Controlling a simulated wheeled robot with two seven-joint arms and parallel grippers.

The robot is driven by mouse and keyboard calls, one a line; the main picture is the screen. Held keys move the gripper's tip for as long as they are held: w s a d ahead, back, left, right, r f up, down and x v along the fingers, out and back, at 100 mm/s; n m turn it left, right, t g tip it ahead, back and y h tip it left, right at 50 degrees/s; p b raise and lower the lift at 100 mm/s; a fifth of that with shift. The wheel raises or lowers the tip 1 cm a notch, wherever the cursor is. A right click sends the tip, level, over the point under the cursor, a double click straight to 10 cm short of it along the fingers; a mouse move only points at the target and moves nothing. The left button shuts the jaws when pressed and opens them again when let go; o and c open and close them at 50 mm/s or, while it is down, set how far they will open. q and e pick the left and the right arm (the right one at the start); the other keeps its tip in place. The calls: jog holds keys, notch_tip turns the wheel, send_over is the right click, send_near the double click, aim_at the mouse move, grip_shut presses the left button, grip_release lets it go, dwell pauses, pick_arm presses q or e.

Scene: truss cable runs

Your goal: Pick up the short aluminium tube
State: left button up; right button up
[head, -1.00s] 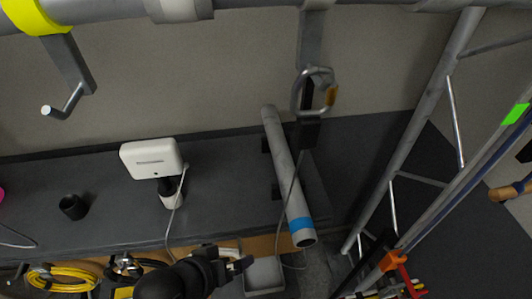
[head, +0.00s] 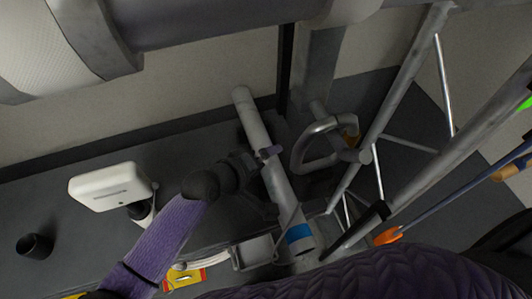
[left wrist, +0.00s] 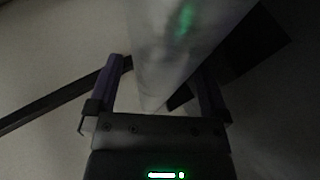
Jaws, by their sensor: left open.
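The short aluminium tube (head: 278,188) is a grey round pipe with a blue band near its lower end. In the head view it lies slanted along the dark bench, its open end toward me. In the left wrist view the tube (left wrist: 172,45) runs between the two spread fingers of my left gripper (left wrist: 162,72). Whether either finger touches it I cannot tell. My right gripper is not in view.
A white box device (head: 108,187) and a black cup (head: 35,246) stand on the bench at left. A metal carabiner (head: 318,143) hangs close right of the tube. Truss bars (head: 400,95) rise at right. A grey tray (head: 254,252) sits near the tube's lower end.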

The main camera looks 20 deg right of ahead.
pick_arm(q)
jog(key=shift+w+d+f, duration=0.25)
jog(key=shift+d+f, duration=0.15)
jog(key=shift+d, duration=0.1)
grip_shut()
